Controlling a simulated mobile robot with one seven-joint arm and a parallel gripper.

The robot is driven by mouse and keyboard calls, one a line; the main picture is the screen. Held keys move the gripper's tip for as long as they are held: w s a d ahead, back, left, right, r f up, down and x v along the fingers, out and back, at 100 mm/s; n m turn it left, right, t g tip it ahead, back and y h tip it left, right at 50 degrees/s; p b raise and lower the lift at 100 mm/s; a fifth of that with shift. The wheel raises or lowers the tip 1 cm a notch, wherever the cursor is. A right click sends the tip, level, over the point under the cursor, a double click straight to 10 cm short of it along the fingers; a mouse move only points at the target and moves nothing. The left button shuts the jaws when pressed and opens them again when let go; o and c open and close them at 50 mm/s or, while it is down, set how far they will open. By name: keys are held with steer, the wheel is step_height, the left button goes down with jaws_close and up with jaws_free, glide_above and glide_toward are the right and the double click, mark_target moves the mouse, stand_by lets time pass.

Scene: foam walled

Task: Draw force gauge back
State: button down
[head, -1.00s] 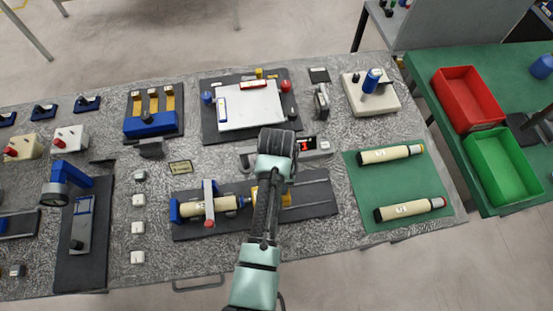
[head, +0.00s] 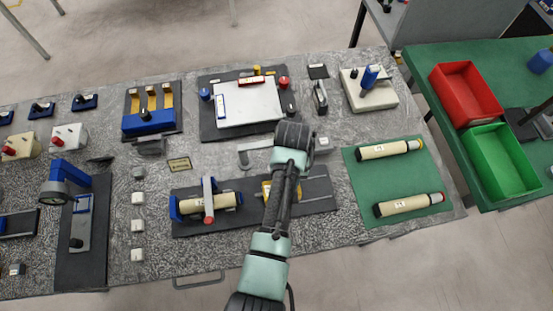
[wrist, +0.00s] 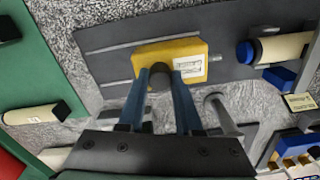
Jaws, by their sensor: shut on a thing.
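The force gauge, a yellow block with a white label, sits on a dark slotted base plate (head: 321,196). In the head view my arm partly covers the gauge (head: 266,190); the wrist view shows the yellow gauge (wrist: 200,50) clearly. My gripper (wrist: 160,76) is shut on the dark knob at the gauge's near side. A gap shows between gauge and cylinder. My fingertips are hidden in the head view.
A green mat (head: 410,180) with two cream cylinders lies right of the plate. A grey bracket (head: 245,158) stands behind the plate. The plate's right end is bare.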

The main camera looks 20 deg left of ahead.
steer(key=shift+w+d+r, duration=0.1)
steer(key=shift+w+d, duration=0.6)
steer(key=shift+d, duration=0.2)
steer(key=c, duration=0.6)
jaws_free()
steer(key=shift+d, duration=0.1)
step_height(320, 180, up, 13)
steer(key=shift+f, duration=0.1)
